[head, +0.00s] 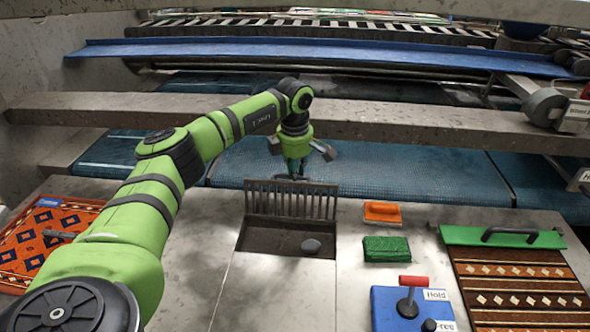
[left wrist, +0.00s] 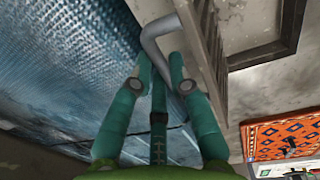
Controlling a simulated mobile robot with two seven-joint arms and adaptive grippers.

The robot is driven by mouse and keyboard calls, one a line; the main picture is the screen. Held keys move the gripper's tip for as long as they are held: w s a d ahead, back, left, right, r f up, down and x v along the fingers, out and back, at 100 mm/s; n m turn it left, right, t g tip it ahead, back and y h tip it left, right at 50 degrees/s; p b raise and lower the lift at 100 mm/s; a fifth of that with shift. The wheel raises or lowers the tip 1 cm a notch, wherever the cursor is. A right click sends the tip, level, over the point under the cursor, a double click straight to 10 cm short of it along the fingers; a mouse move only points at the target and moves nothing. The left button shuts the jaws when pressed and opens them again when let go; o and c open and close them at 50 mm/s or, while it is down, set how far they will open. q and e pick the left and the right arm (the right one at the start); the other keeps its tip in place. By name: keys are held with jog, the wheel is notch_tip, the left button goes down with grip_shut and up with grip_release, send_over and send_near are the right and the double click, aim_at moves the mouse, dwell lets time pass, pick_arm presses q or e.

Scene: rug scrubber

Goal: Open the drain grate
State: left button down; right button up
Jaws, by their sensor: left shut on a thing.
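The drain grate (head: 290,200) is a dark barred panel, standing nearly upright at the back edge of the drain opening (head: 270,240). The opening is uncovered, and a grey rounded object (head: 311,245) lies in it. My left gripper (head: 295,172) is at the grate's top edge. In the left wrist view its green fingers (left wrist: 160,68) are closed around a bent grey handle (left wrist: 160,32), beside the grate's bars (left wrist: 206,45). The exact finger contact is partly hidden in the head view. My right gripper is not in view.
A green block (head: 387,249), an orange brush (head: 382,212) and a blue lever box (head: 400,312) stand right of the drain. Patterned rugs lie at left (head: 45,235) and right (head: 520,290). A grey beam (head: 420,120) crosses behind my gripper.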

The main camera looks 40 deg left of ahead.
pick_arm(q)
jog(key=shift+s+d+f, duration=0.15)
jog(key=shift+s+f, duration=0.1)
jog(key=shift+f, duration=0.3)
jog(key=c, duration=1.4)
grip_release()
jog(key=shift+o, duration=1.3)
jog(key=shift+w, duration=0.15)
jog(key=shift+w+a+f, duration=0.1)
jog(key=shift+w+a, duration=0.1)
jog(key=shift+w, duration=0.05)
jog(key=shift+s+r, duration=0.15)
jog(key=shift+r, duration=0.15)
notch_tip(320, 180, up, 12)
jog(key=shift+s+d, duration=0.25)
jog(key=shift+s, duration=0.05)
